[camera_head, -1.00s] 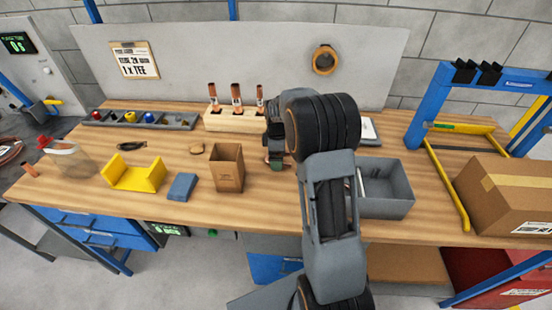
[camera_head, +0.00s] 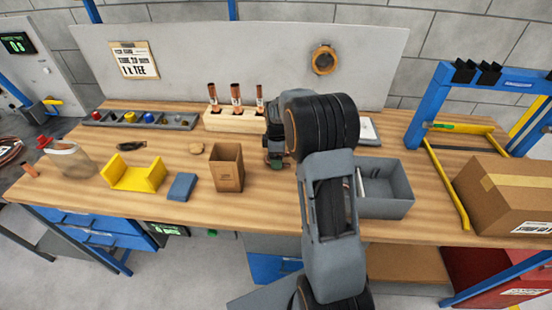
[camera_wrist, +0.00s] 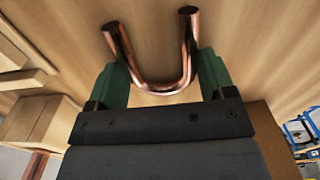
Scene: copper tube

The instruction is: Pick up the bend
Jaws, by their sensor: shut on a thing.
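The bend (camera_wrist: 157,88) is a U-shaped piece of copper tube in the wrist view. Its two open ends point away from my gripper, over the wooden bench top. My gripper (camera_wrist: 165,76) is shut on the bend, with one green finger on each outer side of the U. In the head view my gripper (camera_head: 276,162) is low over the bench, right of the cardboard box. My own arm hides most of it, and I cannot make out the bend there. I cannot tell whether the bend touches the bench.
A grey bin (camera_head: 392,205) is to the right. A yellow cradle (camera_head: 135,177) and blue block (camera_head: 182,187) lie farther left. The front middle bench is clear.

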